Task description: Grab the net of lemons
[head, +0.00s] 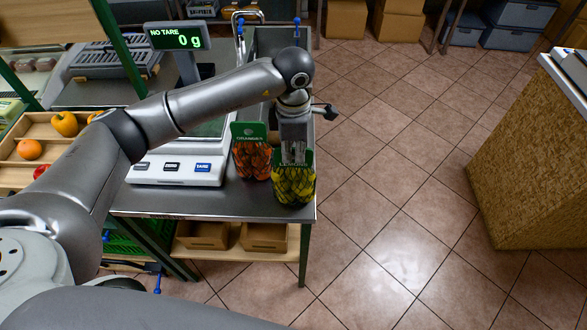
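The net of lemons (294,188), yellow fruit with a green header, stands at the front right corner of the metal counter (222,204). My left arm reaches over the scale from the left. My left gripper (295,153) points down at the top of the lemon net and covers part of its header. Its fingertips are not clear, so I cannot tell whether it is open or shut, or whether it touches the net. My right gripper is not in view.
A net of oranges (251,160) stands close on the left of the lemons. The scale (176,172) is left of it; its display (176,37) reads 0 g. Fruit trays (38,131) lie far left. Open tiled floor (400,180) lies right, before a cork-like counter (520,150).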

